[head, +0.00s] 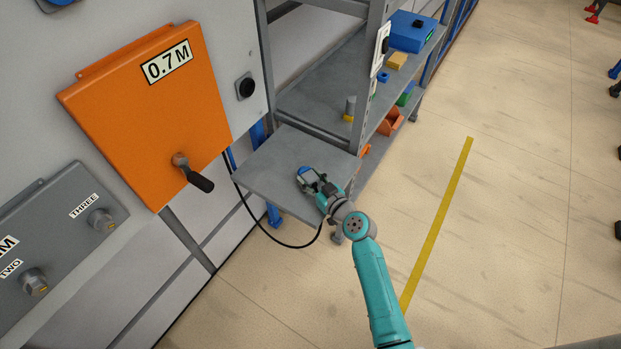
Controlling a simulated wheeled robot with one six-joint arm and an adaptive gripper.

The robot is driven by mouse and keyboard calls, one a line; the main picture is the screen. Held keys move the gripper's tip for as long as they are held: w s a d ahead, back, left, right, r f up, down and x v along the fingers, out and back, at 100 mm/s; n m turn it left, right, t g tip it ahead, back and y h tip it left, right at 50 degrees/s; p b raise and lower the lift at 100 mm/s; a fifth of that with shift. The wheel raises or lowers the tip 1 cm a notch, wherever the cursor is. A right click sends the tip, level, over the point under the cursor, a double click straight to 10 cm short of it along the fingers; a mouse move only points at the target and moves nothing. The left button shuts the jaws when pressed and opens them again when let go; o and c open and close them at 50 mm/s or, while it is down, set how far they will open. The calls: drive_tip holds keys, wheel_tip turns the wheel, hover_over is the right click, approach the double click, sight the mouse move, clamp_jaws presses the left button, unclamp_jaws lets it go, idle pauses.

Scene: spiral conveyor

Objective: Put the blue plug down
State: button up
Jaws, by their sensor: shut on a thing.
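My gripper (315,180) is at the end of my teal arm, over the grey shelf plate (265,168) in the middle of the head view. It is shut on the blue plug (305,172), a small blue piece showing between and beyond the fingers. The gripper hides part of the plug. I cannot tell whether the plug touches the plate or is held just above it.
An orange box (135,115) marked 0.7 M with a dark handle is on the left. A shelf rack (325,80) holds a blue box (411,32) and small coloured parts. A black cable (262,229) hangs below the plate. The left of the plate is clear.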

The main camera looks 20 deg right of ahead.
drive_tip(key=shift+f, duration=0.2)
drive_tip(key=o, duration=1.3)
drive_tip(key=shift+r, duration=0.25)
drive_tip(key=v, duration=1.2)
drive_tip(key=shift+f, duration=0.1)
